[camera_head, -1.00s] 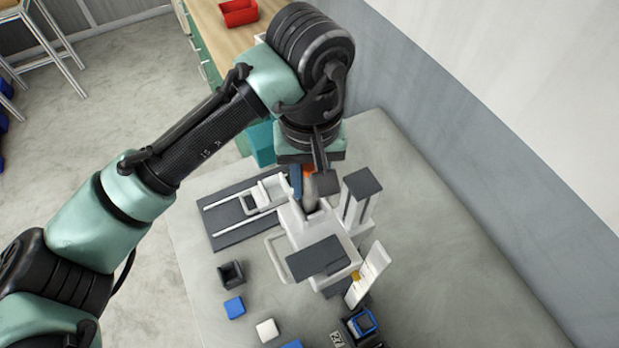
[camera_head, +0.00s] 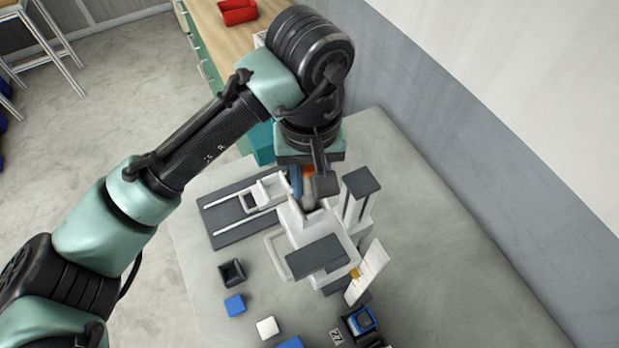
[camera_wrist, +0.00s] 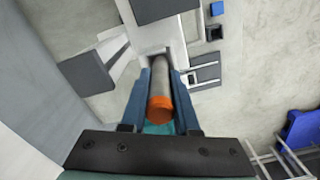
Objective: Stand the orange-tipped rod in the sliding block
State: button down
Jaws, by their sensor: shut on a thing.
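The orange-tipped rod (camera_wrist: 160,88) is grey with an orange end toward the wrist camera. My gripper (camera_head: 309,190) is shut on it, one blue finger on each side. The rod stands about upright over a square opening in the white stand (camera_head: 292,222). I cannot tell whether its far end is inside that opening or just above it. The sliding block, apparently the white hollow piece (camera_head: 272,186) on a dark rail plate (camera_head: 232,232), is left of my gripper. It shows partly in the wrist view (camera_wrist: 188,77).
A tall dark-topped post (camera_head: 361,183) stands close right of my gripper. A dark plate (camera_head: 317,257) tops the stand's near side. A black open box (camera_head: 232,271), a blue block (camera_head: 235,305) and a white block (camera_head: 267,328) lie nearer. The table's right side is clear.

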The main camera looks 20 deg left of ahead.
jog(key=shift+f, duration=0.65)
dwell(0.8)
jog(key=c, duration=0.9)
grip_release()
notch_tip(320, 180, up, 11)
jog(key=p, duration=1.1)
